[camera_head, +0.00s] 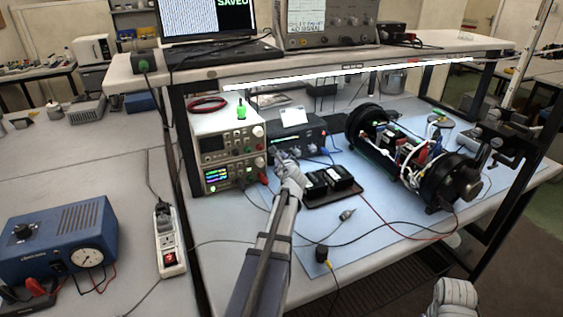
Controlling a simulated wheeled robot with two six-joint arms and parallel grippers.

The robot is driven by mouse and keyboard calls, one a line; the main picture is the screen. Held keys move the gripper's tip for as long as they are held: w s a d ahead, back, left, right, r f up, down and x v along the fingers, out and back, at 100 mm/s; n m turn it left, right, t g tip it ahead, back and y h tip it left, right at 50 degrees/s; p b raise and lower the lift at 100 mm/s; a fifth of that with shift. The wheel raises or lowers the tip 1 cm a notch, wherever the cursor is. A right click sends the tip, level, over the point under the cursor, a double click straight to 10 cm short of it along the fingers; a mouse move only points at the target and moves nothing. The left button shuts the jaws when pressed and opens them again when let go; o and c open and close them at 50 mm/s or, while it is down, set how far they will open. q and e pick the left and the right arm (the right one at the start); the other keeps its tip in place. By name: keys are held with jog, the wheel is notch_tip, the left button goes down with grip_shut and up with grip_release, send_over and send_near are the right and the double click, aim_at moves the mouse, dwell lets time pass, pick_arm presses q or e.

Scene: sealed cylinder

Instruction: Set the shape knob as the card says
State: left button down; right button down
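A black box (296,134) with a row of small knobs on its front stands on the blue mat, right of the stacked bench instruments. The knobs are too small for me to read their labels or settings. A white card (294,115) stands on top of the box; its writing is not legible. My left gripper (282,160) is at the front of the box, close to the knobs at its left end, and partly covers them. I cannot tell whether it touches a knob or how far its fingers are apart. My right arm shows only at the bottom right edge; its gripper is not visible.
Stacked power instruments (227,145) stand left of the box. A black battery tray (332,187) lies just right of my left arm. A large open cylinder assembly (405,150) fills the right of the mat. Cables cross the mat's front. A shelf (330,62) runs above.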

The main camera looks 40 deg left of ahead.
pick_arm(q)
jog(key=n+t+b, duration=0.1)
jog(key=n+b, duration=0.1)
jog(key=f+n+t+b, duration=0.1)
jog(key=n, duration=0.1)
jog(key=shift+s+t, duration=0.25)
jog(key=shift+t, duration=0.05)
jog(key=shift+a+n+t+b, duration=0.1)
jog(key=shift+n+t+b, duration=0.6)
jog(key=shift+n+b, duration=0.9)
jog(key=shift+r+n+y, duration=0.1)
jog(key=shift+n+y, duration=0.2)
jog(key=c, duration=0.6)
grip_release()
jog(key=v, duration=0.8)
jog(key=shift+w+a, duration=0.1)
